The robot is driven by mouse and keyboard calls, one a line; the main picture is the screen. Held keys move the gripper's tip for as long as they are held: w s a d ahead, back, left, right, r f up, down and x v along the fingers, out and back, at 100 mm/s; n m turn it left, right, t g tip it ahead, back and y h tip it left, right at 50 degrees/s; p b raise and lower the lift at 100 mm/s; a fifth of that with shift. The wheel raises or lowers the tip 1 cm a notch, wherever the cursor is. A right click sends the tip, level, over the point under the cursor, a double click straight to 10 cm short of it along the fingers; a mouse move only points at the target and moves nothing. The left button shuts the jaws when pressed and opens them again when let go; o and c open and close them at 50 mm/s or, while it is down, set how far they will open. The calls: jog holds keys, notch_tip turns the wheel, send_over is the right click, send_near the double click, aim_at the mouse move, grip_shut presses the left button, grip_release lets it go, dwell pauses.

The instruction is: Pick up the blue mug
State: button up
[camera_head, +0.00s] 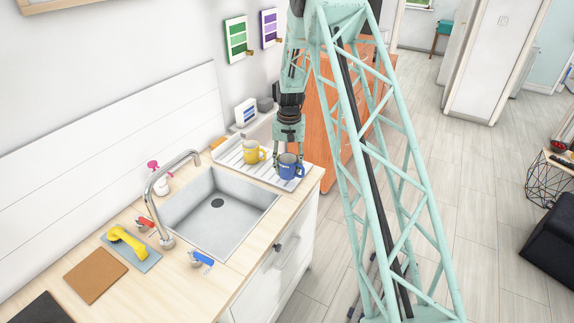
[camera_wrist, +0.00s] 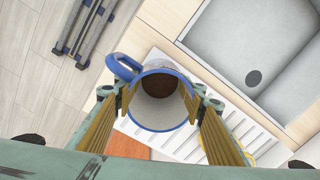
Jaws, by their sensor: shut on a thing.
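The blue mug (camera_head: 290,167) stands at the right end of the white draining rack, near the counter's end. My gripper (camera_head: 289,153) comes down on it from above. In the wrist view the mug (camera_wrist: 159,113) is upright, with its blue rim and white inside between the two fingers, and its handle (camera_wrist: 122,67) points to the upper left. My gripper (camera_wrist: 160,108) is shut on the mug, one finger on each side. I cannot tell whether the mug is touching the rack or slightly above it.
A yellow mug (camera_head: 251,152) stands close by on the draining rack (camera_head: 228,154), left of the blue mug. The sink (camera_head: 222,218) with its tall tap (camera_head: 156,190) lies in front.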

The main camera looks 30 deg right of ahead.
jog(key=s+a+b, duration=0.1)
jog(key=s+a, duration=0.2)
jog(key=s, duration=0.4)
jog(key=shift+r, duration=0.35)
jog(key=shift+s, duration=0.1)
dwell(0.3)
